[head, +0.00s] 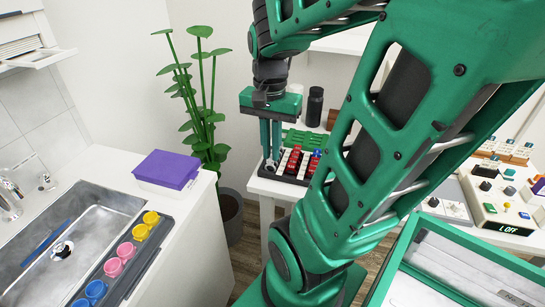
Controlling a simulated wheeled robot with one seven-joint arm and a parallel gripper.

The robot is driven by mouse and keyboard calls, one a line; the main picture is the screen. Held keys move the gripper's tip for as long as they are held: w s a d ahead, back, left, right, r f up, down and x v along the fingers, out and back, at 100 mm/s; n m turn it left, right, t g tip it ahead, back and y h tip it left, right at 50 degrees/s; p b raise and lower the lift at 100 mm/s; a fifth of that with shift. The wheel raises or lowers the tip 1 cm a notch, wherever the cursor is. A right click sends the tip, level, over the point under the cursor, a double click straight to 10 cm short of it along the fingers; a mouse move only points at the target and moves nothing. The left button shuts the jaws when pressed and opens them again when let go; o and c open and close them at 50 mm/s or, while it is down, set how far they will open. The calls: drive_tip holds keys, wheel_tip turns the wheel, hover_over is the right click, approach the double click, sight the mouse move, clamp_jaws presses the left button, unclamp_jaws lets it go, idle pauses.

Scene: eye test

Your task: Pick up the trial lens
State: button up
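My gripper (270,160) points down at the left end of a dark tray (262,174) on a white table. Its two teal fingers look close together, and the view is too small to show whether they are apart or hold anything. The tray holds rows of small red, white and blue pieces (295,160), which may be trial lenses. I cannot pick out a single trial lens for certain. My green arm crosses in front and hides the right part of the tray.
A dark cylinder (315,106) and a green rack (305,138) stand behind the tray. A potted plant (205,90) is left of the table. A purple-lidded box (167,169) sits beside the sink (85,225). A control panel (500,205) is at right.

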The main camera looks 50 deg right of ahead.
drive_tip(key=w+d+f+m, duration=0.1)
drive_tip(key=w+d+m, duration=0.95)
drive_tip(key=m, duration=0.65)
drive_tip(key=f, duration=0.3)
drive_tip(key=s+d+f, duration=0.1)
drive_tip(key=f, duration=0.7)
drive_tip(key=shift+s+d, duration=0.3)
drive_tip(key=shift+d, duration=0.1)
drive_tip(key=shift+r, duration=0.1)
clamp_jaws()
